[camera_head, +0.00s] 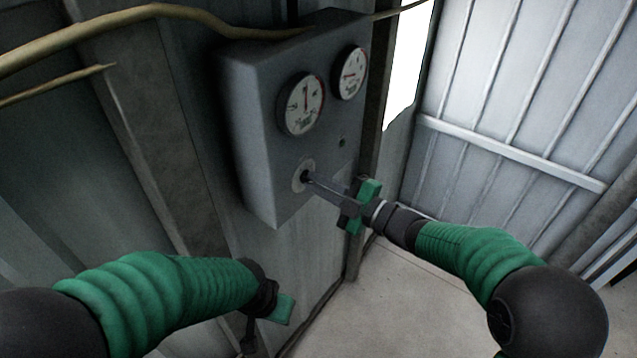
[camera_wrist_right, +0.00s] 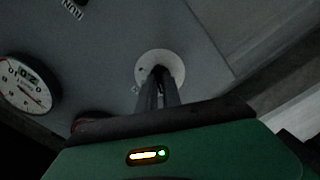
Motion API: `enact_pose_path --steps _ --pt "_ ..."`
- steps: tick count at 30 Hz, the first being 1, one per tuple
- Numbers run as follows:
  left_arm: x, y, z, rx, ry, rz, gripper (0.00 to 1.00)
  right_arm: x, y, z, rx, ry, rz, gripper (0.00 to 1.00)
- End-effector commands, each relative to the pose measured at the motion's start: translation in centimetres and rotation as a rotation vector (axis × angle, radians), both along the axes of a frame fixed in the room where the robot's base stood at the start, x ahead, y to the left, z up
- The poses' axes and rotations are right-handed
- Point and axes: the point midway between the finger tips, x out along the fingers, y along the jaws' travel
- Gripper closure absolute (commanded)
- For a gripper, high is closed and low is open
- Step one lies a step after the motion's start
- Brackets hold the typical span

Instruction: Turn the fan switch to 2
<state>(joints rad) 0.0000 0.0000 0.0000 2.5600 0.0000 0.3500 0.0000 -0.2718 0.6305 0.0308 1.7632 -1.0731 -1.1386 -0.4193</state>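The fan switch shows as a pale round plate (camera_head: 297,182) with a dark knob, low on the front of a grey control box (camera_head: 252,120). My right gripper (camera_head: 307,178) reaches it from the right, its long thin fingers close together with their tips at the knob. In the right wrist view the fingertips (camera_wrist_right: 160,72) meet the dark knob in the middle of the round plate (camera_wrist_right: 176,60) and look closed on it; they mostly hide the knob, so its setting is unreadable. My left gripper (camera_head: 262,325) hangs low, away from the box, its fingers dark and partly cut off.
Two dials, a nearer one (camera_head: 302,104) and a farther one (camera_head: 350,72), sit above the switch. A small dark button (camera_head: 341,142) is to its right. A yellowish pipe (camera_head: 170,12) crosses above the box. Open floor (camera_head: 385,300) lies below right.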

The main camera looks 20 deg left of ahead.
Motion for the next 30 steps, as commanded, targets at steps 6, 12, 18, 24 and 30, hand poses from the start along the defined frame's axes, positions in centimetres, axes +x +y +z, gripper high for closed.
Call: enact_pose_path --steps 6,12,18,24,30 --pt "0.0 0.0 0.0 0.000 0.000 0.000 1.00 -0.2 0.0 -0.2 -0.002 0.002 0.003 1.00" --pt "0.0 0.0 0.0 0.000 0.000 0.000 1.00 -0.2 0.0 -0.2 -0.001 0.008 0.004 1.00" --pt "0.0 0.0 0.4 0.000 0.000 0.000 1.00 -0.2 0.0 -0.1 0.015 0.053 0.005 1.00" --pt "0.0 0.0 1.1 0.000 0.000 0.000 1.00 -0.2 0.0 0.0 0.053 0.163 0.004 1.00" --pt "0.0 0.0 2.2 0.000 0.000 0.000 1.00 -0.2 -0.1 0.1 0.113 0.327 0.003 1.00"
